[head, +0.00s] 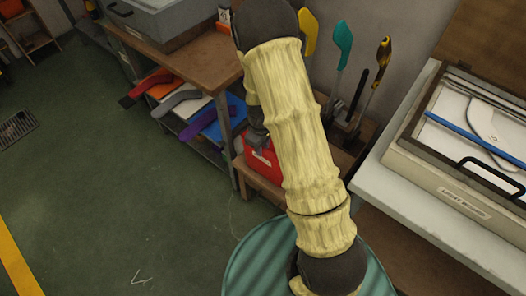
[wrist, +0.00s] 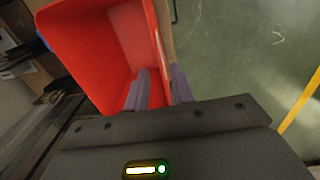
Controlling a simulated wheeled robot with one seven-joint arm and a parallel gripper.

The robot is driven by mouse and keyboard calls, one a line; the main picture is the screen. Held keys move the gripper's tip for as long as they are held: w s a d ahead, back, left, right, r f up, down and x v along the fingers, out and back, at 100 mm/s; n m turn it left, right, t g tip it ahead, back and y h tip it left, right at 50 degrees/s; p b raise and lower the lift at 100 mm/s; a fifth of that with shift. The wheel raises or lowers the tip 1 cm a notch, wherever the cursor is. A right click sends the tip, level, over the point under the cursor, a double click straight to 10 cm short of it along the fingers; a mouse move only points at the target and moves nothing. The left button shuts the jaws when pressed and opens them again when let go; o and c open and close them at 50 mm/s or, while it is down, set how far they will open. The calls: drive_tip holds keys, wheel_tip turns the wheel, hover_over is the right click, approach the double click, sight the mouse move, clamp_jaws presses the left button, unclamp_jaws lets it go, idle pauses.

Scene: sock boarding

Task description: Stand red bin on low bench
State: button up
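The red bin (head: 262,168) is at the low wooden bench (head: 262,190) in the head view, upright, partly hidden behind my arm. A pale label shows on its side. Whether its base touches the bench is hard to tell. In the wrist view, the open red bin (wrist: 90,50) fills the upper left. My gripper (wrist: 159,75) has its purple fingers on either side of one bin wall, one inside and one outside. The gap is narrow and the wall fills it, so it looks shut on the wall. The gripper (head: 257,138) is small and dark in the head view.
A wooden table (head: 190,58) with a grey case stands left of the bin, with coloured sock boards (head: 190,104) on its lower shelf. Upright tools (head: 342,48) stand behind my arm.

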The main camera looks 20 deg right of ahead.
wheel_tip(320, 180, up, 6)
drive_tip(key=shift+s+f+p, duration=0.1)
drive_tip(key=shift+f+p, duration=0.05)
drive_tip(key=shift+p, duration=0.3)
drive_tip(key=s+r+m+t, duration=0.2)
drive_tip(key=s+r+m, duration=0.5)
drive_tip(key=s+r, duration=0.6)
wheel_tip(320, 180, up, 2)
drive_tip(key=shift+s+d+r, duration=0.1)
drive_tip(key=shift+s+d, duration=0.2)
drive_tip(key=shift+d, duration=0.15)
